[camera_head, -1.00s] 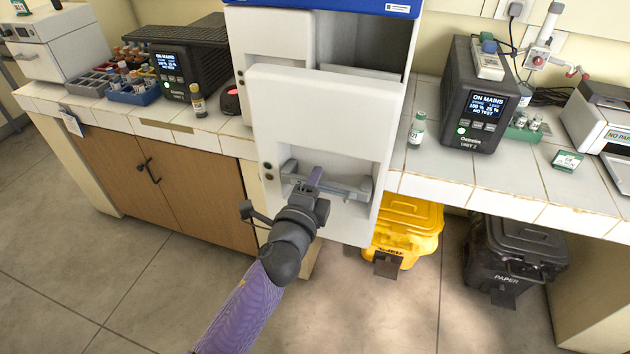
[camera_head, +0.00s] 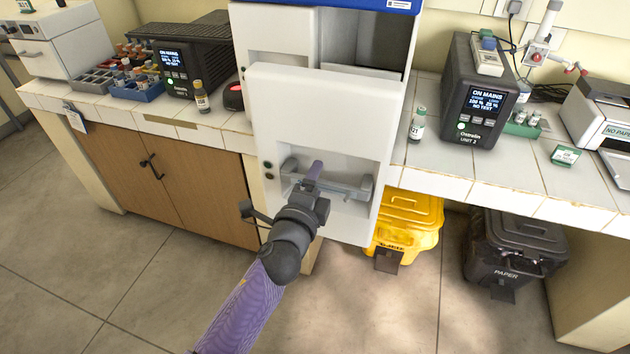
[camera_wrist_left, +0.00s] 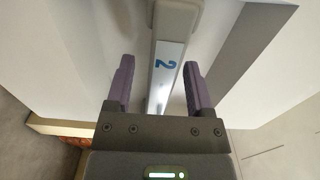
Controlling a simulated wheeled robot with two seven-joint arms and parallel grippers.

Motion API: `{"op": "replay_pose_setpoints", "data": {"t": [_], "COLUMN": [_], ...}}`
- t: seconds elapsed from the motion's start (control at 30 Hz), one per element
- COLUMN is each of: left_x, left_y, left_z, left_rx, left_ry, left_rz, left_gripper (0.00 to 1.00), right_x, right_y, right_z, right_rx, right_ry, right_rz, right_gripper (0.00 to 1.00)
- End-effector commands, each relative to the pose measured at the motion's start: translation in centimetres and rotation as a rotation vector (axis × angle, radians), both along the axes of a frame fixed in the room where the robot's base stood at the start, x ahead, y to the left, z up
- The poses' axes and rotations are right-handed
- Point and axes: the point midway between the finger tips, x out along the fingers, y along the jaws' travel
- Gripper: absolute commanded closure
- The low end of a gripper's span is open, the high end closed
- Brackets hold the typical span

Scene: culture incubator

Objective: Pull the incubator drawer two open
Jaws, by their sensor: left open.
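The white incubator drawer front (camera_head: 318,110) stands out from the incubator body (camera_head: 275,30) in the head view, with an open gap behind it at the top right. Its grey bar handle (camera_head: 345,188) sits in a recess low on the front. In the left wrist view the handle (camera_wrist_left: 165,75) carries a blue "2". My left gripper (camera_head: 315,172) is at the handle. In the left wrist view its two purple fingers (camera_wrist_left: 157,85) are open, one on each side of the handle, with gaps visible. My right gripper is not in view.
White-tiled counters (camera_head: 450,170) flank the incubator, with a labelled vial (camera_head: 417,124) and a black power unit (camera_head: 478,95) on the right. A yellow bin (camera_head: 408,222) and a black paper bin (camera_head: 515,250) stand below. Floor in front is clear.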

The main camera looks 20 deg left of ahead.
Motion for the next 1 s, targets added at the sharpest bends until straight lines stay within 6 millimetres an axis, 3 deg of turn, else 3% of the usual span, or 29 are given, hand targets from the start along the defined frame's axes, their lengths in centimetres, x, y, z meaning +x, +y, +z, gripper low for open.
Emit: {"op": "replay_pose_setpoints", "data": {"t": [0.17,0.4,0.53,1.0], "left_x": [-1.2,-6.9,-9.1,-9.9], "left_y": [0.0,0.2,0.3,0.3], "left_z": [0.0,-0.1,-0.1,0.0], "left_rx": [0.0,-0.002,-0.002,0.0], "left_ry": [0.002,0.004,0.002,0.0], "left_rz": [0.0,0.001,0.0,0.0], "left_gripper": [0.32,0.32,0.32,0.32], "right_x": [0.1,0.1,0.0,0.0], "right_y": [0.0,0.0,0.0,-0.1], "right_z": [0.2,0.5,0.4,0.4], "right_rx": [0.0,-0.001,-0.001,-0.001], "right_ry": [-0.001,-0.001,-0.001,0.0], "right_rz": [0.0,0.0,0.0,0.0], "right_gripper": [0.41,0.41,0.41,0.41]}}
